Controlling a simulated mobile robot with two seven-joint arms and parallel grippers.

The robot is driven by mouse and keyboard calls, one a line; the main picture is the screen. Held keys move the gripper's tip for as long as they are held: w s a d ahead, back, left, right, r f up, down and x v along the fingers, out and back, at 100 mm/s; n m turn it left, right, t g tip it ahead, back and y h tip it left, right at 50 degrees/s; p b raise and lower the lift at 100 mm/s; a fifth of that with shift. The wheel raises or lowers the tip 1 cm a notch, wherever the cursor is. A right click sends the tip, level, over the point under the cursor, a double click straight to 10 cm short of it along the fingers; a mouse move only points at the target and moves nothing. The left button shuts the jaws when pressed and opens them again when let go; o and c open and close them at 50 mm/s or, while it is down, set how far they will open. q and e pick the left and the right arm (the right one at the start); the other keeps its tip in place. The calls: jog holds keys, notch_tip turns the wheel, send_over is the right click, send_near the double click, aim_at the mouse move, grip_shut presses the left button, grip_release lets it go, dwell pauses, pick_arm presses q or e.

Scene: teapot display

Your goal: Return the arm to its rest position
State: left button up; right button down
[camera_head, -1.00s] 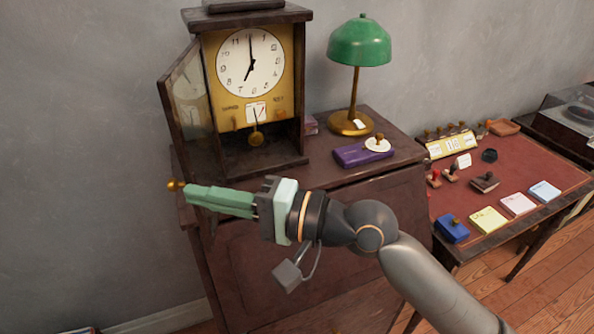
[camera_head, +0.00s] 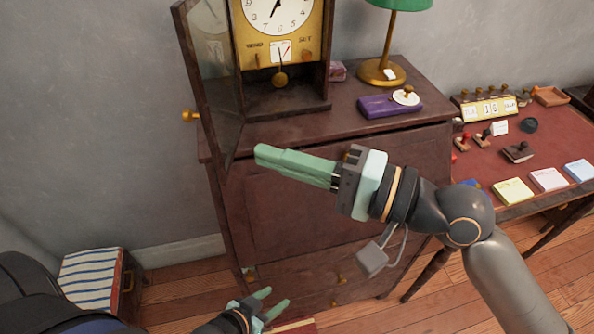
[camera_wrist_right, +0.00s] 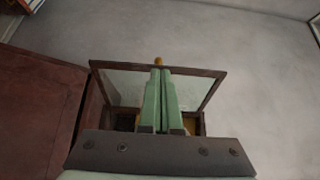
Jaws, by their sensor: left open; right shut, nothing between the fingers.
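My right gripper (camera_head: 257,155) has long green fingers closed together and empty. It is held in front of the dark wooden cabinet, below the open glass door (camera_head: 208,75) of the clock, with the arm coming in from the right. In the right wrist view its fingers (camera_wrist_right: 158,75) point towards the framed glass door (camera_wrist_right: 120,86). My left gripper (camera_head: 277,301) is low at the bottom of the head view, its green fingers apart, with nothing visible between them. The clock (camera_head: 283,45) stands on the cabinet, its top out of view.
A brass knob (camera_head: 190,115) shows left of the glass door. A purple box (camera_head: 390,106) and a green lamp (camera_head: 381,72) are on the cabinet (camera_head: 330,190). A red-topped desk (camera_head: 480,175) with stamps and note pads stands at right. A striped box (camera_head: 90,280) is on the floor.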

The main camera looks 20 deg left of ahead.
jog(key=shift+s+d, duration=0.35)
jog(key=shift+d, duration=0.4)
jog(key=shift+s+d, duration=0.3)
jog(key=shift+d, duration=0.4)
jog(key=w+d+f+m+t+h, duration=0.1)
jog(key=w+d+f+t+h, duration=0.1)
jog(key=w+d+f+t, duration=0.3)
jog(key=w+d+f+m+t+h, duration=0.1)
jog(key=w+d+f+t+h, duration=0.15)
jog(key=f, duration=0.55)
jog(key=w+d+f+m+t+h, duration=0.1)
jog(key=w+d+f+t+h, duration=0.1)
jog(key=w+d+f+t, duration=0.3)
jog(key=s+d+f+n+g+h, duration=0.1)
jog(key=s+d+f+h, duration=0.2)
jog(key=s+d+f, duration=0.2)
jog(key=s+d+f+n+g+h, duration=0.1)
jog(key=s+d+f, duration=0.4)
jog(key=f, duration=0.7)
jog(key=s+d+f+n+g+h, duration=0.1)
jog(key=s+d+f+n+h, duration=0.2)
jog(key=f, duration=0.6)
jog(key=s+d+h, duration=0.2)
jog(key=d, duration=0.1)
jog(key=shift+d, duration=0.15)
jog(key=shift+s, duration=0.15)
